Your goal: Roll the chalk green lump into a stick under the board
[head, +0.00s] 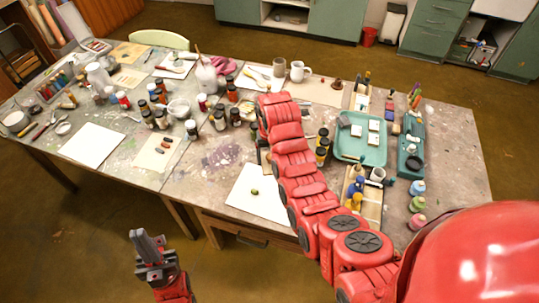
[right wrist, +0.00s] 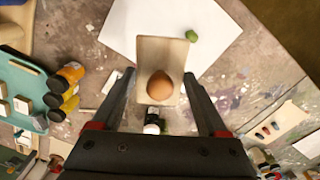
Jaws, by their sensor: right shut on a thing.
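The green lump (head: 254,192) is small and round and lies on a white sheet (head: 240,205) at the table's front. It also shows in the right wrist view (right wrist: 191,36), close beside the corner of the board (right wrist: 153,52), not under it. I cannot tell whether they touch. The board is pale wood with a round brown knob (right wrist: 160,86). My right gripper (right wrist: 162,88) is shut on the board by its knob; my arm hides this gripper in the head view. My left gripper (head: 149,240) is off the table's front edge, and I see nothing in it. Its finger gap is unclear.
Several dark paint jars (head: 220,118) stand behind the sheet. A teal tray (head: 373,150) and several bottles stand to the right of my right arm. A second sheet (head: 93,146) and a swatch card (head: 158,151) lie to the left. The stained tabletop between is clear.

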